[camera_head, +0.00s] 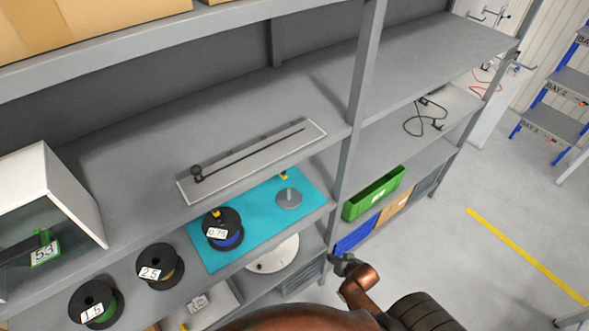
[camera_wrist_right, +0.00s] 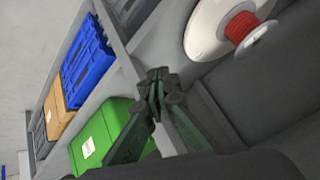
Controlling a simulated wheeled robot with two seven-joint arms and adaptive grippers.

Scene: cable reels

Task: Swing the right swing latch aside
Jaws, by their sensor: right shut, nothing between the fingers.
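A teal mat (camera_head: 217,257) lies on the shelf. At its right stands a grey round disc holder (camera_head: 288,199) with a small yellow piece (camera_head: 283,175) behind it. This may be the right swing latch, but it is too small to be sure. A black reel marked 0.75 (camera_head: 223,232) stands at the mat's left, with another yellow piece (camera_head: 215,212) at its top. My right gripper (camera_head: 344,262) is in front of the shelf, below and right of the mat, apart from both yellow pieces. In the right wrist view its fingers (camera_wrist_right: 158,82) are shut and empty. My left gripper is not in view.
A shelf post (camera_head: 357,100) stands between the mat and the green bin (camera_head: 374,194). A white disc (camera_head: 275,257) is below the mat; a white flanged reel with red cable (camera_wrist_right: 241,25) shows in the wrist view. Black reels (camera_head: 160,267) stand left. Floor is free at right.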

